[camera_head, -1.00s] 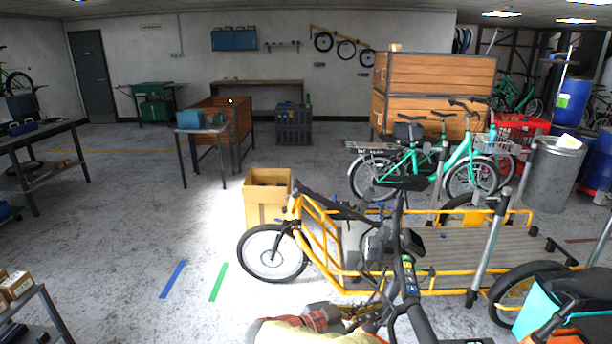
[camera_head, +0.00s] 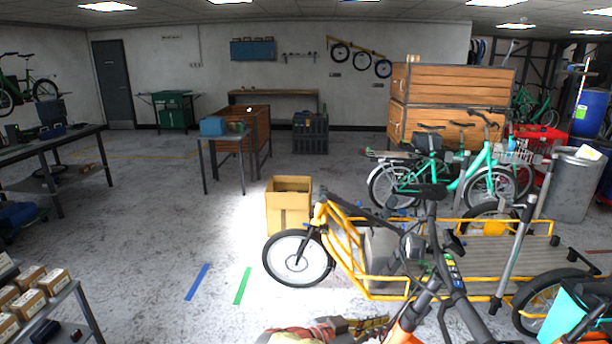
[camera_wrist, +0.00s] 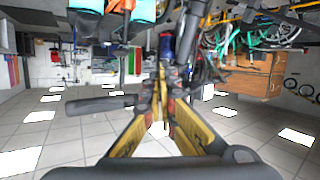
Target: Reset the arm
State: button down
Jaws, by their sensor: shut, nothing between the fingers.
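My gripper (camera_wrist: 160,88) shows in the wrist view, with its yellow and dark fingers close together and nothing seen between them. The wrist view is upside down, with ceiling panels at the bottom, and dark bars, perhaps handlebar parts, show beside and beyond the fingers. I cannot tell whether the arm touches the bike.
A cardboard box (camera_head: 288,212) stands behind the bike's front wheel. Green bikes (camera_head: 490,180) and large wooden crates (camera_head: 450,85) stand at the right. A rack with small boxes (camera_head: 30,302) is at the lower left. Open floor lies left of the bike.

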jog(key=s+f+n+g+y, duration=0.4)
jog(key=s+f+n, duration=0.3)
jog(key=s+n, duration=0.25)
jog(key=s+a+r+n+g+y+p, duration=0.1)
jog(key=s+r+n+y, duration=0.1)
jog(key=s+y, duration=0.15)
jog(key=s+a+r+n+y+p, duration=0.1)
jog(key=s+r+n+y, duration=0.1)
jog(key=s+n, duration=0.15)
jog(key=s+d+r+m+t+y+p, duration=0.1)
jog(key=s+d+r+t+p, duration=0.1)
jog(key=r, duration=0.5)
jog(key=s+d+r+m+t+y+p, duration=0.1)
jog(key=s+d+r+m+y+p, duration=0.1)
jog(key=s+r, duration=0.3)
notch_tip(320, 180, up, 4)
jog(key=shift+f+m+t+p, duration=0.3)
jog(key=shift+t+p, duration=0.1)
jog(key=shift+p, duration=0.2)
